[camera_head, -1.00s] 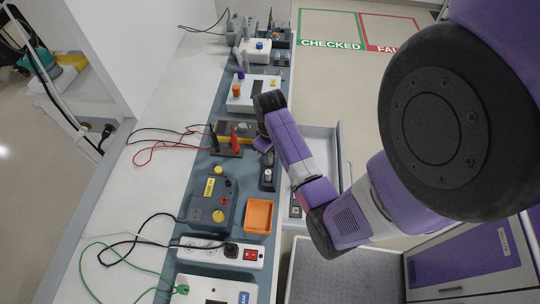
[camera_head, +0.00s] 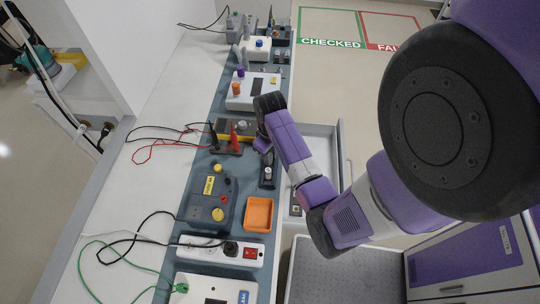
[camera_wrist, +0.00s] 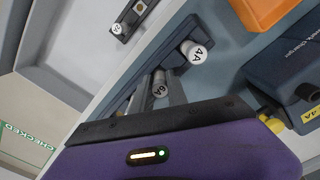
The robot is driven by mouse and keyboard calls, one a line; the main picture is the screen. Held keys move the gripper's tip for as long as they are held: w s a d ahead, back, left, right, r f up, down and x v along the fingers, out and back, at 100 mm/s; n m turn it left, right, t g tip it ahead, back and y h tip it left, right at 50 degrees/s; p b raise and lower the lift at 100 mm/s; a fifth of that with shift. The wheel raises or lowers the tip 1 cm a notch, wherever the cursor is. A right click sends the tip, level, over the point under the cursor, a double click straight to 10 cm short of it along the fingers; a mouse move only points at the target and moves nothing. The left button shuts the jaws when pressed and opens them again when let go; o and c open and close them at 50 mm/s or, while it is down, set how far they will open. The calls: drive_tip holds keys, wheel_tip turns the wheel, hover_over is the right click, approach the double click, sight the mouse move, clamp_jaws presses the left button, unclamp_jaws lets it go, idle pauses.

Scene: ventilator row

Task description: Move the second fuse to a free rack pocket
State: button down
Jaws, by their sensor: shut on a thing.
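In the wrist view my gripper (camera_wrist: 163,92) is shut on a pale fuse marked 6A (camera_wrist: 159,82). The fuse sits between the fingertips, at the near end of a dark rack (camera_wrist: 178,28). I cannot tell whether it is seated in a pocket or just above one. Another white-capped fuse marked 4A (camera_wrist: 195,52) stands in the same rack, a little up and to the right of my fingers. In the head view the rack (camera_head: 267,184) shows beside my arm. My fingertips and the 6A fuse are hidden there.
A dark holder labelled 2A (camera_wrist: 129,18) lies in the open grey drawer (camera_head: 322,130). An orange tray (camera_head: 258,215) and a dark charger box (camera_head: 208,200) with a yellow knob stand near the rack. A multimeter with red and black probes (camera_head: 235,132) stands just beyond it.

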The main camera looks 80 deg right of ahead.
idle(0.3)
drive_tip(key=c, duration=1.2)
unclamp_jaws()
drive_tip(key=shift+c, duration=0.2)
drive_tip(key=shift+r+b, duration=0.3)
drive_tip(key=shift+r, duration=3.6)
